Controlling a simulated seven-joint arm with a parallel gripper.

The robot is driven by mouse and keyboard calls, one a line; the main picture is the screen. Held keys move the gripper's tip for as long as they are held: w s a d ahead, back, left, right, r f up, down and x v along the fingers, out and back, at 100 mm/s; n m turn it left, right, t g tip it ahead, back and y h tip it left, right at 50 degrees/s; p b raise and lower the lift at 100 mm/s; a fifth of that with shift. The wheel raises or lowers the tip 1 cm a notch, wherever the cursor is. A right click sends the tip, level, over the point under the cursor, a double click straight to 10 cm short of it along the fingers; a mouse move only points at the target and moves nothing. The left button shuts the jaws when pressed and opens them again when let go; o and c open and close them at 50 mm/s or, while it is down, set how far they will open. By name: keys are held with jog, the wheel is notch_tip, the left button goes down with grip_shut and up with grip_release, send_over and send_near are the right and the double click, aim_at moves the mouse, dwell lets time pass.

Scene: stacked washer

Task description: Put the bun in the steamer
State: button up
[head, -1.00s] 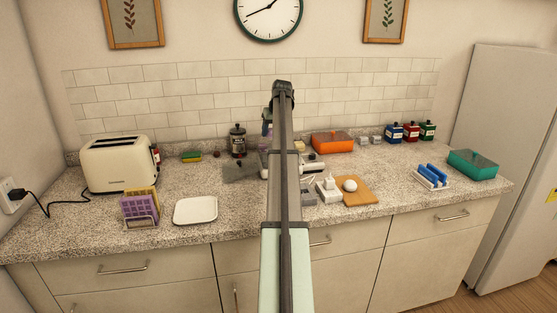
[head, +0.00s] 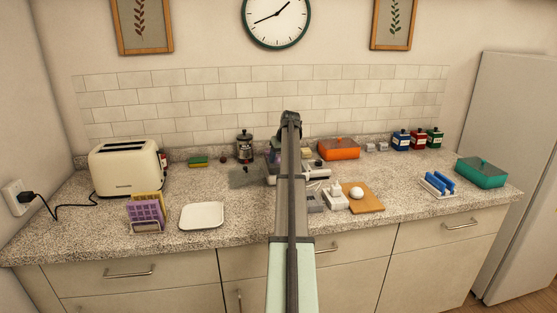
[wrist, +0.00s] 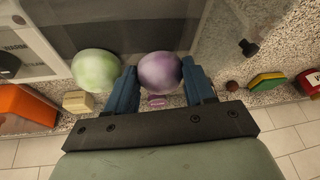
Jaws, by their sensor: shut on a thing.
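In the wrist view, my gripper (wrist: 160,82) has its blue fingers on either side of a round purple bun (wrist: 159,70) and is shut on it. A round pale green bun (wrist: 96,70) sits just left of the left finger. I cannot pick out the steamer for certain; the counter behind my arm is largely covered.
A white round thing (head: 357,193) lies on a wooden board (head: 372,205). A toaster (head: 128,168), a white tray (head: 203,222) and a teal box (head: 481,175) stand around.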

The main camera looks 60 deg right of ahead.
jog(key=shift+f, duration=0.4)
jog(key=shift+f, duration=0.1)
jog(key=o, duration=0.8)
jog(key=shift+c, duration=0.2)
jog(key=v, duration=1.2)
jog(key=shift+s, duration=0.1)
